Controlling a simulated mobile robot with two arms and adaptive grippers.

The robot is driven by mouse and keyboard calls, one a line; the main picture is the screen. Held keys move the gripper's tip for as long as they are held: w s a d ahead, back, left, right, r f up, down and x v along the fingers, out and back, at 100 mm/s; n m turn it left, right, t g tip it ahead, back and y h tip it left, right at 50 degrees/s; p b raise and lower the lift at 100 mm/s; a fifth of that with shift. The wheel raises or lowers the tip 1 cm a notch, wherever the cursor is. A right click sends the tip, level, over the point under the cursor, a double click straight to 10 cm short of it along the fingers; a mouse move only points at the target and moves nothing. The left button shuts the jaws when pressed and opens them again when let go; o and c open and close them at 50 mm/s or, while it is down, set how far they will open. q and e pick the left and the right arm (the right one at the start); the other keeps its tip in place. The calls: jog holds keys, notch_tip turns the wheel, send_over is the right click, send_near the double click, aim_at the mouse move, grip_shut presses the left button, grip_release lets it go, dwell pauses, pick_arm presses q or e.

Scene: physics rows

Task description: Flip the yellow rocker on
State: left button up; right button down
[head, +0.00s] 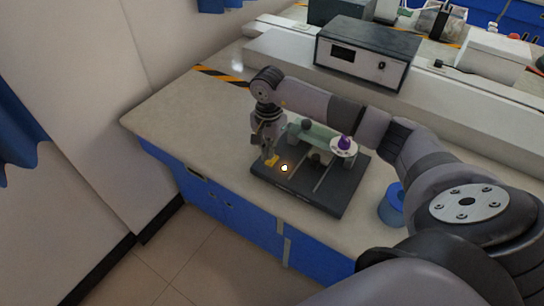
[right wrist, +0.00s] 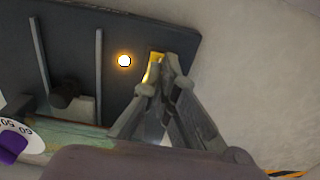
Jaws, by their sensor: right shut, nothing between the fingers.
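The yellow rocker (head: 272,161) sits on the left part of a dark panel (head: 330,203) that lies on the bench. In the right wrist view the rocker (right wrist: 152,68) is partly hidden behind my fingers. My right gripper (head: 268,152) is shut and empty, with its fingertips (right wrist: 168,62) at the rocker; whether they touch it I cannot tell. A round lamp (head: 284,168) beside the rocker glows, and it also glows in the right wrist view (right wrist: 124,61). My left gripper is not in view.
The panel also carries slots with dark slider knobs, a greenish bar (head: 318,134) and a white dial with a purple knob (head: 344,143). A blue cylinder (head: 391,206) stands right of the panel. A grey instrument box (head: 366,55) stands behind. The bench's left part is clear.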

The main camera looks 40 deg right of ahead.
aim_at(269, 163)
jog(key=shift+r+p, duration=0.85)
jog(key=shift+r, duration=1.05)
